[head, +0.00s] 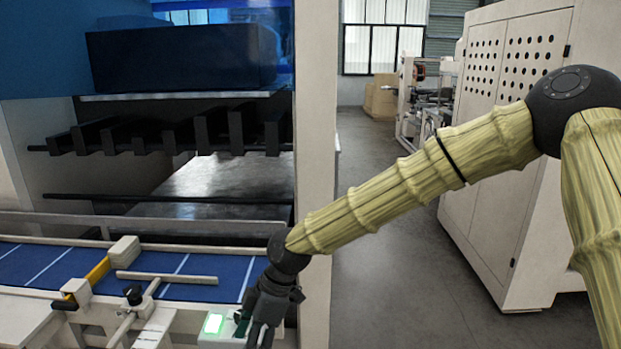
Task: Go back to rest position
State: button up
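My arm comes in from the right edge and reaches down and left across the head view. My gripper (260,332) is at the bottom, left of the middle, pointing down. It is beside a small box with a lit green button (213,323) at the machine's front. The gripper's fingertips run to the bottom edge of the picture, so I cannot tell whether they are open or shut, or whether they touch the box.
A machine with a blue conveyor belt (40,268), a guide bar (167,278) and a dark roller opening fills the left. A pale cabinet (500,150) stands at the right. Grey floor (395,260) is clear between them. Other machinery (420,105) and brown boxes (382,95) are farther back.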

jog(key=s+d+f+m+b, duration=0.2)
jog(key=s+d+f+m, duration=0.25)
jog(key=f, duration=0.55)
jog(key=s+d+f+m+b, duration=0.1)
jog(key=s+d+f+m, duration=0.3)
jog(key=f, duration=0.6)
jog(key=s+d+f+m+b, duration=0.25)
jog(key=s+f, duration=0.25)
jog(key=f, duration=0.6)
jog(key=s+d+f+m+t+h+b, duration=0.1)
jog(key=s+d+f+m, duration=0.4)
jog(key=d, duration=0.7)
jog(key=s+d+f+m+t+h+b, duration=0.1)
jog(key=s+d+f+m+h+b, duration=0.1)
jog(key=s+d+f+m, duration=0.3)
jog(key=s+d+f+h, duration=0.1)
jog(key=s+d+f, duration=0.2)
jog(key=s+d, duration=0.2)
jog(key=shift+s+d+f+m, duration=0.2)
jog(key=shift+d+f+m, duration=0.1)
jog(key=shift+d, duration=0.65)
